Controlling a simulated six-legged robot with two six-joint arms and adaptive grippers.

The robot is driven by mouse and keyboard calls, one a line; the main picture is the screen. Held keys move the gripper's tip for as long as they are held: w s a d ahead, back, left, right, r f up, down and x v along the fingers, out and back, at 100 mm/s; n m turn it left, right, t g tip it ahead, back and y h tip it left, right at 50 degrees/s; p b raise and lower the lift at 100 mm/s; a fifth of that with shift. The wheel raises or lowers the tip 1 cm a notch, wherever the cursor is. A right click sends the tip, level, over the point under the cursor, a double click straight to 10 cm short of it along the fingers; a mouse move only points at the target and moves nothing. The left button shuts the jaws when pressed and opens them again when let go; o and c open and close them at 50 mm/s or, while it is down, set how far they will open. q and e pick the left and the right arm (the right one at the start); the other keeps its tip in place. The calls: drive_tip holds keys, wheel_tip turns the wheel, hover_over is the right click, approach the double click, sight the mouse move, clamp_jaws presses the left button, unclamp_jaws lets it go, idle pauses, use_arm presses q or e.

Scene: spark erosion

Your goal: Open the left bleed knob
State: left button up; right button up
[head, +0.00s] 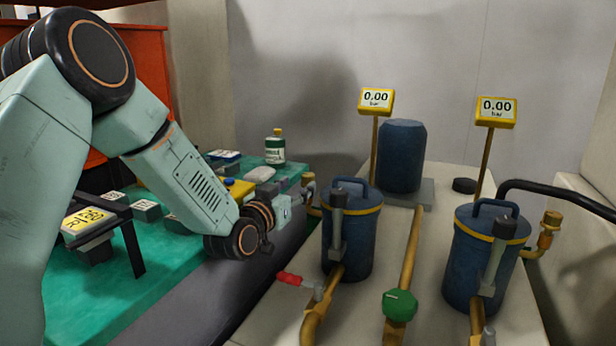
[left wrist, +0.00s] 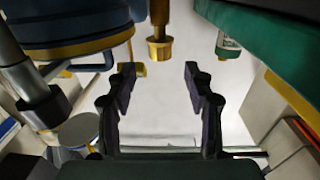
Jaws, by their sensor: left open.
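The left blue filter housing (head: 352,235) has a yellow band and a handle on its lid. Its brass bleed knob (head: 313,211) sits on its left side, mostly hidden behind my left gripper. In the left wrist view the brass knob (left wrist: 160,50) hangs at the top middle, in line with the gap between my fingers. My left gripper (head: 308,190) reaches the knob from the left. In the left wrist view its two dark fingers (left wrist: 149,72) are apart with nothing between them, and the knob appears beyond the tips. Whether they touch is unclear. My right gripper is not in view.
A right blue housing (head: 480,265) has its own brass knob (head: 551,222). Both gauges, the left (head: 376,100) and the right (head: 496,110), read 0.00 bar. A red-handled valve (head: 291,279) and a green valve knob (head: 400,305) are in front. A green-labelled bottle (head: 275,150) stands on the green bench.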

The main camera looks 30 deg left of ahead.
sight(305, 180)
use_arm(q)
drive_tip(key=w+b, duration=0.1)
drive_tip(key=w, duration=0.4)
drive_tip(key=shift+w+a+f, duration=0.1)
drive_tip(key=shift+w, duration=0.3)
drive_tip(key=shift+w+b, duration=0.4)
drive_tip(key=shift+w, duration=0.25)
clamp_jaws()
